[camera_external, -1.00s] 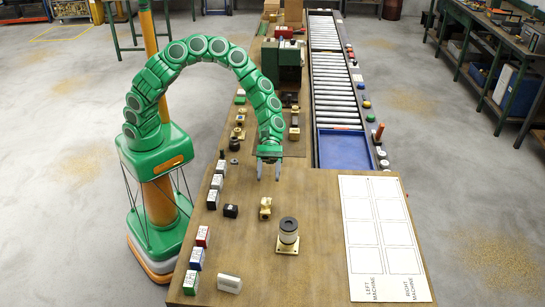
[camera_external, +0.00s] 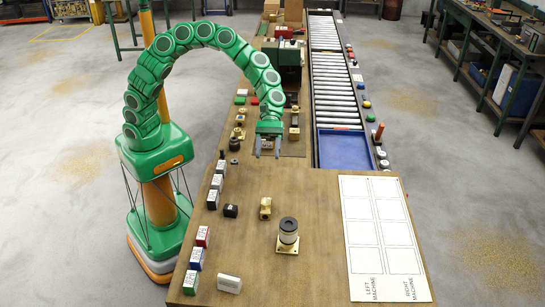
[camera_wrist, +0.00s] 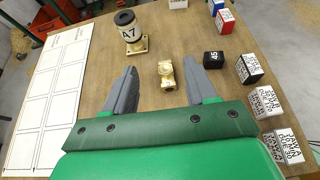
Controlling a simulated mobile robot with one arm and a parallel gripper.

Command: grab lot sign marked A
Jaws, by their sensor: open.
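Several small block signs stand in a row along the table's left edge in the external view. Three white-faced ones with dark sides are nearest my gripper: a near sign (camera_external: 222,167) (camera_wrist: 289,147), a middle sign (camera_external: 217,182) (camera_wrist: 267,103) and a farther sign (camera_external: 213,200) (camera_wrist: 249,68). The near sign's print seems to include an A, but the lettering is too small to be sure. My gripper (camera_external: 267,151) (camera_wrist: 160,72) is open and empty above the table, to the right of these signs in the external view.
A brass fitting (camera_external: 265,208) (camera_wrist: 167,74), a black block (camera_external: 231,211) (camera_wrist: 213,59) and a cylinder on a brass plate (camera_external: 288,235) (camera_wrist: 131,32) stand on the table. A white marked board (camera_external: 385,240) lies at right. A blue tray (camera_external: 340,148) ends the roller conveyor.

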